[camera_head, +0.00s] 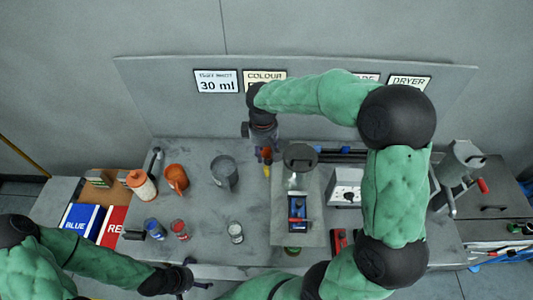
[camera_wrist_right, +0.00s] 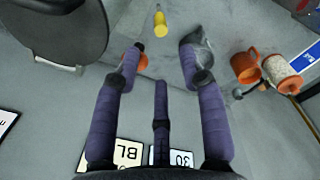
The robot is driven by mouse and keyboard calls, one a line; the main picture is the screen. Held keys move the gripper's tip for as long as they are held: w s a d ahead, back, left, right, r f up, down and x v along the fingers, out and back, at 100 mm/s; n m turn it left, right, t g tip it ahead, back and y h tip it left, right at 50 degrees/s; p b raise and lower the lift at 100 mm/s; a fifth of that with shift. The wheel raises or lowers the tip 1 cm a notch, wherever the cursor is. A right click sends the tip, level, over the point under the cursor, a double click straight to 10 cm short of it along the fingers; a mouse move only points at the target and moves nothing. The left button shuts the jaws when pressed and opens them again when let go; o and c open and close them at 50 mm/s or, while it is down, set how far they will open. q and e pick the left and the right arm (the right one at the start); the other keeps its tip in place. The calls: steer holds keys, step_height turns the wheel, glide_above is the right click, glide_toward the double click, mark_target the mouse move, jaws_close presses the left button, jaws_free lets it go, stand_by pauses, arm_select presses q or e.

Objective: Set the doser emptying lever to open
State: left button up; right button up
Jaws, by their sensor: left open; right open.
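A doser-like device with a round dark lid (camera_head: 299,157) stands at the middle of the bench; the lid's edge fills the upper left of the right wrist view (camera_wrist_right: 55,35). A small yellow-tipped piece (camera_head: 267,171) is left of it, possibly the lever; it also shows in the right wrist view (camera_wrist_right: 160,24), and its setting cannot be told. My right gripper (camera_head: 264,146) is open and empty, just behind the yellow piece in the head view. Its spread fingers show in the right wrist view (camera_wrist_right: 163,48). My left gripper (camera_head: 188,276) is open at the front edge, away from the device.
Small blue (camera_head: 154,228) and red (camera_head: 180,230) containers and a glass (camera_head: 236,232) are nearer. My right arm hides part of the right bench.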

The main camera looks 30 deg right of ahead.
mark_target(266, 166)
steer(key=shift+r, duration=0.1)
steer(key=shift+s, duration=0.2)
steer(key=f, duration=1)
steer(key=shift+w+d+f, duration=0.1)
steer(key=shift+d+f, duration=0.1)
jaws_close()
